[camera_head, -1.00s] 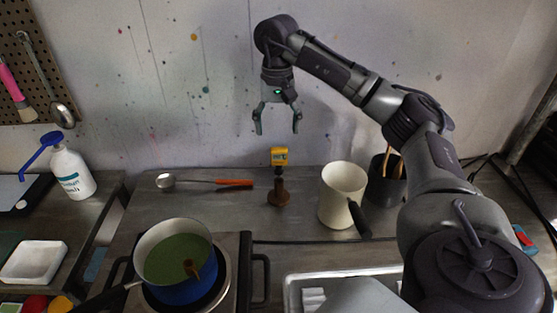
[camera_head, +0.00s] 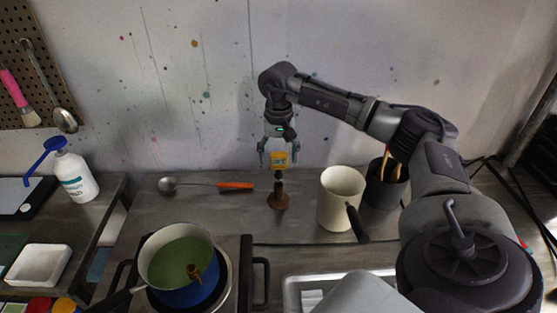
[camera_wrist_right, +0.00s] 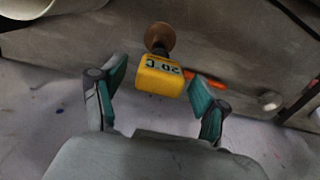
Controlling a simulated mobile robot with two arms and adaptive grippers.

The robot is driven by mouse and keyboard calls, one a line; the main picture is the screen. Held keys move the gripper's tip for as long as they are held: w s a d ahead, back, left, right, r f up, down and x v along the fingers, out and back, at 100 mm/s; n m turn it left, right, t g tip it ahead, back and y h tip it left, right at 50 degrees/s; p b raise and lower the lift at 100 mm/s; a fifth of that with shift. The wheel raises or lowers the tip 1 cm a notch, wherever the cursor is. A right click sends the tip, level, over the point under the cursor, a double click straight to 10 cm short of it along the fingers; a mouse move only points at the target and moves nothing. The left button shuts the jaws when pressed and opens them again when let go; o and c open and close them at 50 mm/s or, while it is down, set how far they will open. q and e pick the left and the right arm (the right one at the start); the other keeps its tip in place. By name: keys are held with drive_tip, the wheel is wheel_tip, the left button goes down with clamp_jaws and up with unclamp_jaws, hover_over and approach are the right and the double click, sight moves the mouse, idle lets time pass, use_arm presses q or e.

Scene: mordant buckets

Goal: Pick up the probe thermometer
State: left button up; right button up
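The probe thermometer (camera_head: 278,159) has a yellow head with a small display and stands upright in a round brown holder (camera_head: 278,200) on the counter. In the right wrist view its yellow head (camera_wrist_right: 160,75) reads "20 C" and lies between the finger pads. My right gripper (camera_head: 278,154) points down with its fingers spread on both sides of the yellow head. In the right wrist view the gripper (camera_wrist_right: 157,90) is open, with a gap showing between each pad and the head. My left gripper is not in view.
A cream jug (camera_head: 341,195) with a dark handle and a dark utensil pot (camera_head: 385,182) stand to the right. A ladle with an orange handle (camera_head: 235,185) lies to the left. A blue pot (camera_head: 187,294) of green liquid sits on the burner in front.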

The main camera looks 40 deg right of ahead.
drive_tip(key=c, duration=1)
drive_tip(key=shift+r, duration=0.15)
